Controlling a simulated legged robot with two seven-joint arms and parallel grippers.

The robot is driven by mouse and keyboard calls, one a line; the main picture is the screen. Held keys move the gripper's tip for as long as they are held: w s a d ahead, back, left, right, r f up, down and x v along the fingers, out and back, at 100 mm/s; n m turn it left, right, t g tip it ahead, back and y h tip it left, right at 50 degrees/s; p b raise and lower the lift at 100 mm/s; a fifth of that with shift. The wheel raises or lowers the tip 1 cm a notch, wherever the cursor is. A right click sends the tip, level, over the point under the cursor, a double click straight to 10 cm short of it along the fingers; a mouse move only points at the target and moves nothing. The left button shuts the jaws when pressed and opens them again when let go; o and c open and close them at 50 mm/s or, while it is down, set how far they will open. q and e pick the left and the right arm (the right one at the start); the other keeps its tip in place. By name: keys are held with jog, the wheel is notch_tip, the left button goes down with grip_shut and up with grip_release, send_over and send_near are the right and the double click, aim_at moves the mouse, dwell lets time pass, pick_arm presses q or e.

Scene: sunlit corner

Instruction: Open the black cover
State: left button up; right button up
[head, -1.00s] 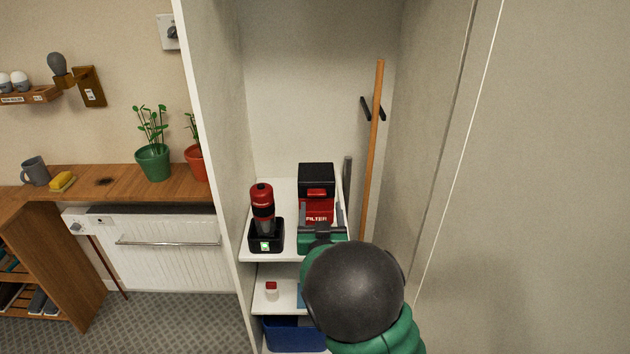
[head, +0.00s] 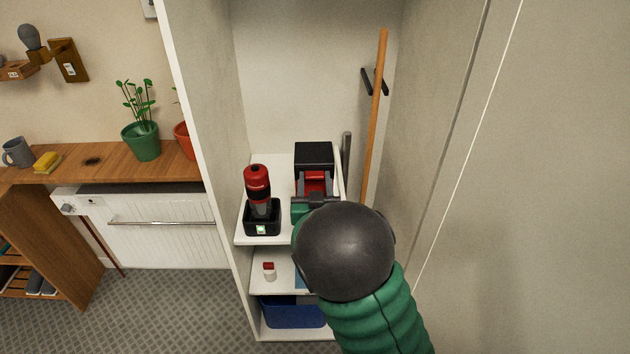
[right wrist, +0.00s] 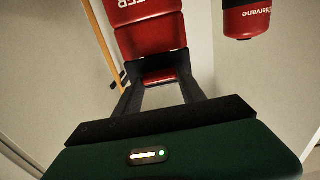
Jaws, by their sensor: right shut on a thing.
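The black cover (head: 314,155) is the top of a black and red box on the upper cupboard shelf, and it looks closed. Below it is the box's red front (head: 314,182); in the right wrist view its upside-down lettering shows on a red panel (right wrist: 148,32). My right gripper (head: 314,178) reaches the front of the box. In the right wrist view its dark fingers (right wrist: 160,78) stand either side of a red handle-like part (right wrist: 159,74) and are shut on it. My dark round wrist hides the shelf's front right. My left gripper is not in view.
A red and black bottle-shaped device (head: 258,185) stands in a black base (head: 262,218) left of the box. A wooden pole (head: 376,110) and the cupboard wall (head: 440,150) are on the right. A small red-capped item (head: 269,271) and blue bin (head: 292,312) are below.

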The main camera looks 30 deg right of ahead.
jog(key=shift+a+f, duration=0.1)
jog(key=shift+c, duration=1.1)
grip_shut()
